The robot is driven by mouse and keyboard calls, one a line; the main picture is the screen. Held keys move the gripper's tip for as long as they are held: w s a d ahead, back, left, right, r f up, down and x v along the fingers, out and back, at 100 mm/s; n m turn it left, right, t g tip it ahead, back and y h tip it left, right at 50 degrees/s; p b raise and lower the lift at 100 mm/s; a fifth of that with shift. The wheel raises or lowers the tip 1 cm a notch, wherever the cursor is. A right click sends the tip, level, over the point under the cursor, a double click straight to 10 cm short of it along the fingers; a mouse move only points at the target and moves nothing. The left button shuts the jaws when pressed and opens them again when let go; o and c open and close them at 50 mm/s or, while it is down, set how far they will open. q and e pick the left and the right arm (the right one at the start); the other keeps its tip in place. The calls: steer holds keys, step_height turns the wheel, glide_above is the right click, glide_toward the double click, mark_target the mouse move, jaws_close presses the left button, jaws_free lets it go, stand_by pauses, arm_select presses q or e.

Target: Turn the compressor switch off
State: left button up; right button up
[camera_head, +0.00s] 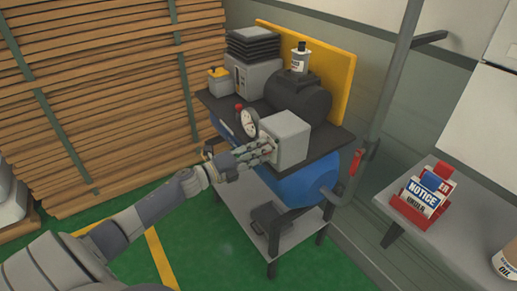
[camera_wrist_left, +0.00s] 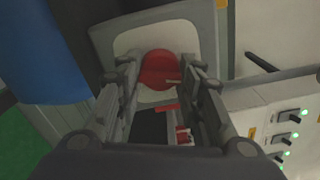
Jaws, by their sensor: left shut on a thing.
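The compressor has a grey switch box (camera_head: 291,138) on its dark top plate, above a blue tank (camera_head: 308,184). My left gripper (camera_head: 265,147) reaches the front face of this box. In the left wrist view, a round red switch knob (camera_wrist_left: 160,70) sits on a pale plate on the box. My left gripper (camera_wrist_left: 158,82) has its fingers on both sides of the knob and is shut on it. In the head view the knob is mostly hidden by the fingers. My right gripper is not in view.
A pressure gauge (camera_head: 248,123) stands beside the box. A red-handled valve (camera_head: 356,160) is on the pipe to the right. A bench (camera_head: 456,228) with a red sign holder (camera_head: 419,203) stands at right. Stacked planks (camera_head: 100,90) fill the left. Green floor (camera_head: 215,235) lies open in front.

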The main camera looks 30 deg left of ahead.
arm_select(q)
steer(key=shift+a+r+n+p, duration=0.15)
steer(key=shift+n+p, duration=0.45)
steer(key=shift+n, duration=1)
steer(key=o, duration=1.1)
steer(key=shift+c, duration=0.2)
steer(key=shift+s, duration=0.1)
steer(key=v, duration=1.1)
steer(key=shift+s, duration=0.35)
steer(key=shift+a, duration=0.15)
